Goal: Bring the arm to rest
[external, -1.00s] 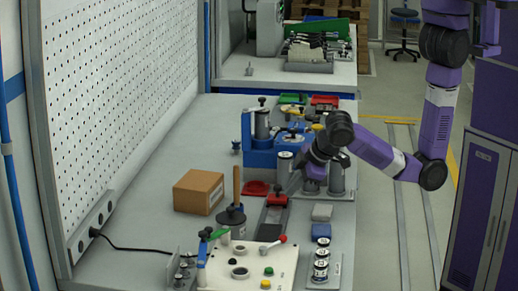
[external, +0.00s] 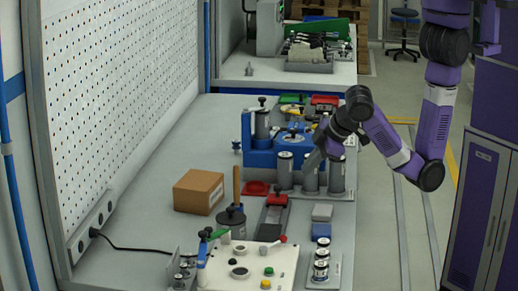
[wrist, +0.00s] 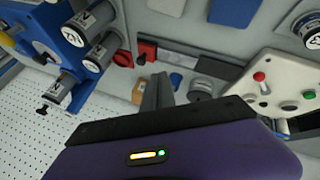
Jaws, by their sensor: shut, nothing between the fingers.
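My purple arm reaches over the bench (external: 335,215) from the right. My gripper (external: 308,172) points down and to the left, above the grey cylinders near the blue fixture (external: 262,155). Its fingertips are small and hard to make out there. In the wrist view the gripper (wrist: 157,88) shows as dark fingers close together, shut and empty, beyond the purple housing. No part is held.
A perforated wall (external: 120,100) borders the left.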

